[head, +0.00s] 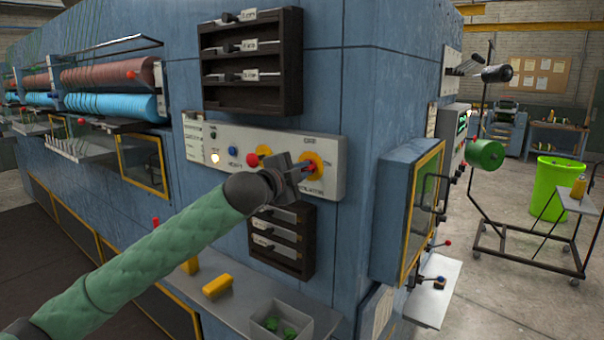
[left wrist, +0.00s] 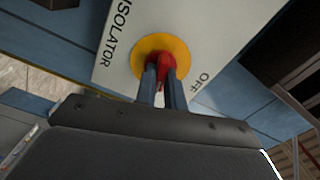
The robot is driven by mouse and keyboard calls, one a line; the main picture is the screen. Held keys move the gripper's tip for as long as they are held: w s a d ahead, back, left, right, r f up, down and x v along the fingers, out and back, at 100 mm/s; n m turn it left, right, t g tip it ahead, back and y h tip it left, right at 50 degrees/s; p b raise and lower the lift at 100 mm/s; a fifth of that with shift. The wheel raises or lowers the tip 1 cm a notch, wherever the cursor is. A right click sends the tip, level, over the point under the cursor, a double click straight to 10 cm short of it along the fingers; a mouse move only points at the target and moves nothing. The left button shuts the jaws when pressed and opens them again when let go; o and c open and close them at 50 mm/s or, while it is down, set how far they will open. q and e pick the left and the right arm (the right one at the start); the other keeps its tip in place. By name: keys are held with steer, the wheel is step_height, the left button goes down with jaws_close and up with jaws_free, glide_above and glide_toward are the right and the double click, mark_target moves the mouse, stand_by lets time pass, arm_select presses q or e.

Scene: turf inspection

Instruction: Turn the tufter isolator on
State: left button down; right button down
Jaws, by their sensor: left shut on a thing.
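The isolator is a red rotary handle on a yellow disc (head: 318,161) at the right end of the pale control panel (head: 240,150). "OFF" is printed above it, "ON" to its right and "ISOLATOR" below. My left gripper (head: 303,170) reaches it from the lower left and partly covers it. In the left wrist view the two fingers are shut on the red handle (left wrist: 162,62), in front of the yellow disc (left wrist: 178,46). The fingers hide much of the handle, so I cannot tell its exact angle. My right gripper is not in view.
A dark slotted rack (head: 252,98) is above the panel and a smaller one (head: 270,254) below. A yellow-framed box (head: 392,215) juts out at right.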

arm_select(q)
steer(key=shift+f+m, duration=0.1)
steer(key=shift+m, duration=1.5)
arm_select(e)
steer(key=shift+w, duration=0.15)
arm_select(q)
steer(key=shift+f, duration=0.1)
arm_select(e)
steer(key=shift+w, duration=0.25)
arm_select(q)
steer(key=c, duration=1.5)
jaws_free()
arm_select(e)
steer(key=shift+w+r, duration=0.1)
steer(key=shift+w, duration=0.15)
